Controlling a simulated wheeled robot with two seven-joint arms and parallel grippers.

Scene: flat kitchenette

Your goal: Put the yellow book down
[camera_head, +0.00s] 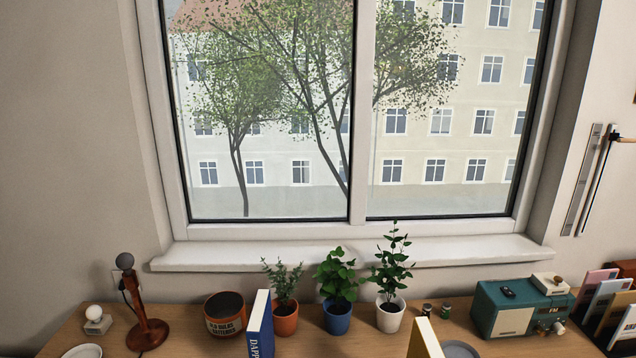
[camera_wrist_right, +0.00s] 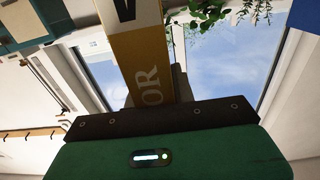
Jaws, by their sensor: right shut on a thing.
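The yellow book (camera_head: 424,340) stands upright at the bottom edge of the head view, only its top part showing. In the right wrist view the yellow book's spine (camera_wrist_right: 142,55), with dark and pale lettering, runs up from my right gripper (camera_wrist_right: 155,92). The gripper is shut on the book, one dark finger showing beside the spine. Whether the book's bottom touches the table cannot be seen. My left gripper is in neither view.
A blue book (camera_head: 260,325) stands left of the yellow one on the wooden table (camera_head: 190,320). Behind are potted plants: orange (camera_head: 285,318), blue (camera_head: 338,317), white (camera_head: 390,315). A lamp (camera_head: 147,330) stands left.

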